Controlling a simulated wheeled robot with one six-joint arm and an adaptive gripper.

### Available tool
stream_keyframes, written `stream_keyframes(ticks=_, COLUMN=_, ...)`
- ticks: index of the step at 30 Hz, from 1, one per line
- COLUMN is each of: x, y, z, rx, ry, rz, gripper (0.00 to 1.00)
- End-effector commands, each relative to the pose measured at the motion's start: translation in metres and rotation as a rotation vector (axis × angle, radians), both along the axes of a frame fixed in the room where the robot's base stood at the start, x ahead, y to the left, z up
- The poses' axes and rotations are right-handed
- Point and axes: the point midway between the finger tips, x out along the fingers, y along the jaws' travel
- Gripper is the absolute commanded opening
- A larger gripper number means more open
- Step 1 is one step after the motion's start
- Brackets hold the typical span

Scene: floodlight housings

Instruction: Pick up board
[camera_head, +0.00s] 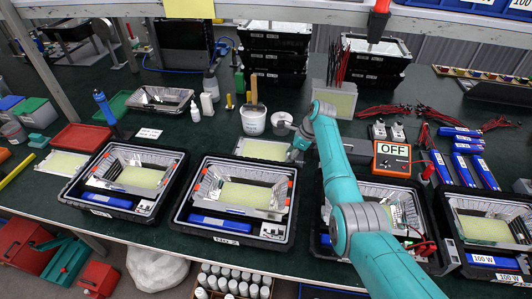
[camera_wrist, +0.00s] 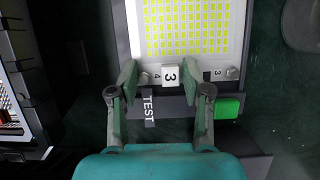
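A white board (camera_wrist: 193,28) with rows of yellow LEDs lies under my gripper in the wrist view. In the head view a flat yellow-and-white board (camera_head: 262,149) lies behind the housings, beside my gripper (camera_head: 297,151). In the wrist view my gripper (camera_wrist: 168,84) is open, its two fingers apart on either side of the tab, with a visible gap to it. Whether the fingertips touch anything below is not clear.
A dark fixture labelled TEST (camera_wrist: 149,108) with a green button (camera_wrist: 228,108) adjoins the board. Black trays with housings (camera_head: 238,196) line the table front. An orange OFF box (camera_head: 392,158) stands right of my arm, and a white bucket (camera_head: 253,121) stands behind the board.

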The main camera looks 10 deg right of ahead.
Motion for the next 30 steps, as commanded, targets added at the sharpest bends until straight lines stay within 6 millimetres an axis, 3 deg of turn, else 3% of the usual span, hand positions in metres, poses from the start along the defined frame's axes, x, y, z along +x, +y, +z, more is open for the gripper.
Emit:
stream_keyframes(ticks=1, x=0.001, y=0.0, z=0.0, rx=-0.001, ry=-0.003, rz=-0.001, gripper=0.2)
stream_keyframes(ticks=3, x=0.001, y=-0.001, z=0.0, rx=-0.001, ry=-0.003, rz=-0.002, gripper=0.05)
stream_keyframes(ticks=19, x=0.003, y=-0.003, z=0.004, rx=-0.003, ry=-0.01, rz=-0.006, gripper=0.0)
stream_keyframes(ticks=23, x=0.004, y=-0.003, z=0.02, rx=-0.005, ry=-0.014, rz=-0.006, gripper=0.0)
stream_keyframes(ticks=30, x=0.003, y=-0.002, z=0.066, rx=-0.002, ry=-0.011, rz=-0.004, gripper=0.0)
